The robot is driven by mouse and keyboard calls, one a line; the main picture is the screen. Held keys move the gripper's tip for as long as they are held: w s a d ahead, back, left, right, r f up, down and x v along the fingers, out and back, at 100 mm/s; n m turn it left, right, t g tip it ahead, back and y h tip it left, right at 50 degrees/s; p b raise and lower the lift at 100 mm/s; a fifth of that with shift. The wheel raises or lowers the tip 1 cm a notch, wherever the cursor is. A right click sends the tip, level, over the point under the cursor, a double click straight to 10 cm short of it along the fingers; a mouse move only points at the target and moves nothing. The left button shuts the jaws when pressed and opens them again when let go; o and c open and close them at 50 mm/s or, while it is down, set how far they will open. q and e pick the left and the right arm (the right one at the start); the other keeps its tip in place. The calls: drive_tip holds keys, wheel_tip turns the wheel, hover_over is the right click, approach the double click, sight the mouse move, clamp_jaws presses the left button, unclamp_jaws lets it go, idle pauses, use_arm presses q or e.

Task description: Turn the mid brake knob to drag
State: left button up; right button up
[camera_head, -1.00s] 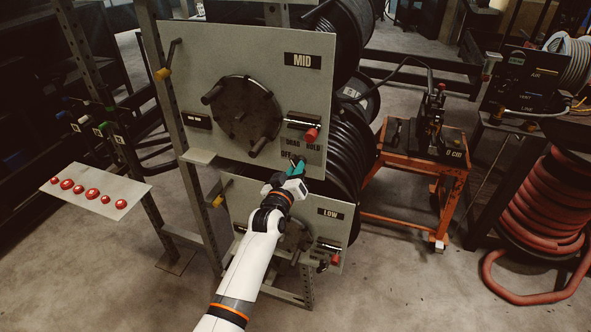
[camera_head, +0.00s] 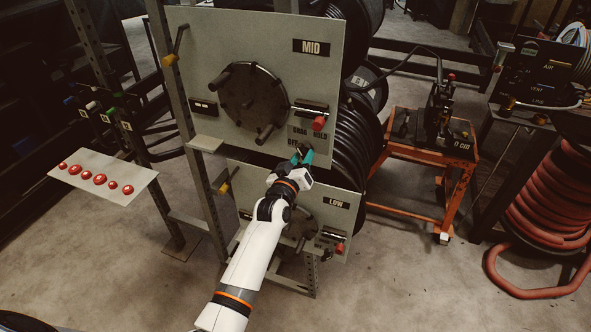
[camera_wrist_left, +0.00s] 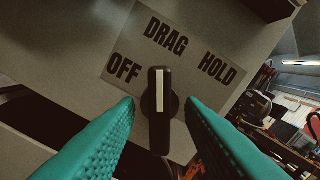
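The mid brake knob (camera_wrist_left: 160,112) is black with a white pointer line. It sits below the OFF, DRAG and HOLD labels (camera_wrist_left: 165,37). In the left wrist view the line points straight up, roughly at DRAG. My left gripper (camera_wrist_left: 160,104) has its two teal fingers open, one on each side of the knob, with a visible gap on both sides. In the head view my left gripper (camera_head: 303,156) is at the lower right of the MID panel (camera_head: 215,45) and mostly hides the knob. My right gripper is not in view.
A black handwheel (camera_head: 252,97) and a red-tipped lever (camera_head: 318,123) stand out from the MID panel above my gripper. The LOW panel (camera_head: 340,185) is below. Black hose reels (camera_head: 355,155) lie behind, with an orange cart (camera_head: 425,155) at right and a red-button plate (camera_head: 135,175) at left.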

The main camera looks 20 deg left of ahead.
use_arm(q)
drive_tip(key=s+b, duration=0.1)
drive_tip(key=s, duration=1)
drive_tip(key=shift+s+a, duration=0.15)
drive_tip(key=shift+s, duration=0.1)
drive_tip(key=s+d+f+m+g, duration=0.1)
drive_tip(key=s+f+g, duration=0.3)
drive_tip(key=f, duration=0.8)
drive_tip(key=s+d+f+m+g, duration=0.15)
drive_tip(key=s+f, duration=0.35)
drive_tip(key=f, duration=0.6)
drive_tip(key=s+f+m+g, duration=0.25)
drive_tip(key=s+f, duration=0.25)
drive_tip(key=f, duration=0.7)
drive_tip(key=s+a+f+m+g, duration=0.1)
drive_tip(key=s+a+f+g, duration=0.1)
drive_tip(key=s+f, duration=0.4)
drive_tip(key=s+a+f+m+g, duration=0.1)
drive_tip(key=s+f+g, duration=0.3)
drive_tip(key=s, duration=1.3)
drive_tip(key=s+a+f+m+g, duration=0.1)
drive_tip(key=s+a+f+g, duration=0.1)
drive_tip(key=s+f, duration=0.6)
drive_tip(key=s+g, duration=0.1)
drive_tip(key=s, duration=0.2)
drive_tip(key=shift+s+a+y, duration=0.25)
drive_tip(key=shift+a+y, duration=0.05)
drive_tip(key=shift+a, duration=0.1)
